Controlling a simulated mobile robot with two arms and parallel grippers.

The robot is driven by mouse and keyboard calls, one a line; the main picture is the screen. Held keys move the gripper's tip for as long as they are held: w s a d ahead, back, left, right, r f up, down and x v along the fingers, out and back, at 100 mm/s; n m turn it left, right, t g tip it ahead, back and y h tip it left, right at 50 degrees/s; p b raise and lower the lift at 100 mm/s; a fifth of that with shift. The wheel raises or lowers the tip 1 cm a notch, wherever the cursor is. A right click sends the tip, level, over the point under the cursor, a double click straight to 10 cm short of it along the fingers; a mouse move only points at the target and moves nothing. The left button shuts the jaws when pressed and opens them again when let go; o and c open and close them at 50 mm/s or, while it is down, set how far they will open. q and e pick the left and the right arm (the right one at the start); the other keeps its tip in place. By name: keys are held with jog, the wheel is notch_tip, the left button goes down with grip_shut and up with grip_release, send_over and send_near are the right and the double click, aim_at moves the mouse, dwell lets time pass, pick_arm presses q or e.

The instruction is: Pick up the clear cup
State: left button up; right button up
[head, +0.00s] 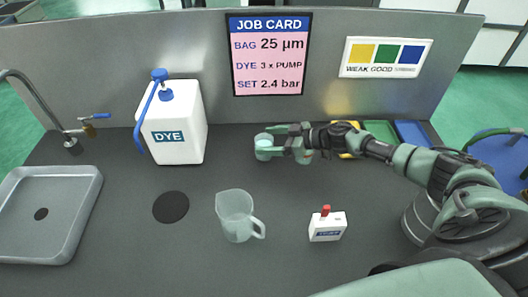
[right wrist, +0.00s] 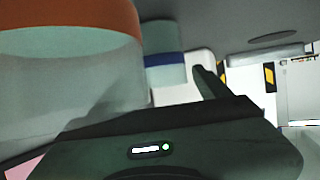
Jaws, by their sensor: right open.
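A small pale, see-through cup (head: 263,147) stands on the dark bench in the head view, just at the fingertips of my right gripper (head: 278,142). The gripper is open, its arm reaching in from the right. A second small cup (head: 305,157) stands under the gripper, partly hidden. In the right wrist view a large cup with an orange band (right wrist: 70,70) is close at left, and a see-through cup with a blue band (right wrist: 164,68) is farther off, left of one dark finger (right wrist: 205,82). I cannot tell whether a finger touches either cup. My left gripper is not in view.
A clear jug (head: 236,215) and a small white box with a red knob (head: 327,227) stand in front. A white dye container (head: 178,125), a black disc (head: 171,207) and a sink (head: 70,220) are at left. Yellow, green and blue trays (head: 380,131) lie behind the arm.

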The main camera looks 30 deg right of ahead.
aim_at(257, 140)
jog(key=b+x, duration=0.2)
jog(key=x, duration=0.2)
jog(key=shift+s+a+r, duration=0.1)
jog(key=shift+w+a, duration=0.25)
jog(key=shift+w, duration=0.05)
jog(key=c, duration=1.6)
